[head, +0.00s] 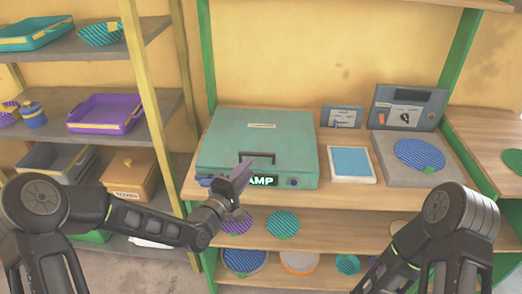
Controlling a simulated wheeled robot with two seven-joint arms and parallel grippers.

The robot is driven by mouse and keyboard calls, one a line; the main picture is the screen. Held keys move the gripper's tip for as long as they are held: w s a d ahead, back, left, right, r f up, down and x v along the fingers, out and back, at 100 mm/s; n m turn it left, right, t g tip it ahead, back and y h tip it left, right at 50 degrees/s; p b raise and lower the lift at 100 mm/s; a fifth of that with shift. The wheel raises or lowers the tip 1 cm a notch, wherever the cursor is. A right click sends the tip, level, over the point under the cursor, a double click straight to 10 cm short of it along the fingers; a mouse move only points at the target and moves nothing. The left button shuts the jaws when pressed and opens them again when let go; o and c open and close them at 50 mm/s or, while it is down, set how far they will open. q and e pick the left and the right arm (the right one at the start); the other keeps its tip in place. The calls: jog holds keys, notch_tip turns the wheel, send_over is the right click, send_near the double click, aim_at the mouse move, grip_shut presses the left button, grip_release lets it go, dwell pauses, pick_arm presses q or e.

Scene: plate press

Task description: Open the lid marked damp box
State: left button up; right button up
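The damp box (225,130) is a teal case on the wooden bench, with its lid down. A dark handle (257,157) sits near the lid's front edge. A lit sign on its front reads "AMP"; my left gripper covers the rest. My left gripper (243,168) is in front of the box's front face, near the handle. Whether it touches the handle I cannot tell, nor whether its fingers are open or shut. My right arm shows at the lower right, but its gripper is out of view.
Right of the box lie a blue-topped pad (351,163) and a grey slab (388,166) with a blue striped disc (419,155). A dial panel (404,108) stands behind. Several discs lie on the shelf below. A rack with trays such as a purple one (103,113) stands left.

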aim_at(257, 153)
pick_arm(q)
jog(key=shift+w+a+m, duration=0.2)
jog(key=shift+a+m, duration=0.05)
jog(key=shift+m, duration=0.05)
jog(key=p+x, duration=0.2)
jog(key=x, duration=0.5)
jog(key=shift+w+d, duration=0.1)
jog(key=shift+w, duration=0.3)
jog(key=shift+c, duration=0.4)
grip_shut()
dwell(1.0)
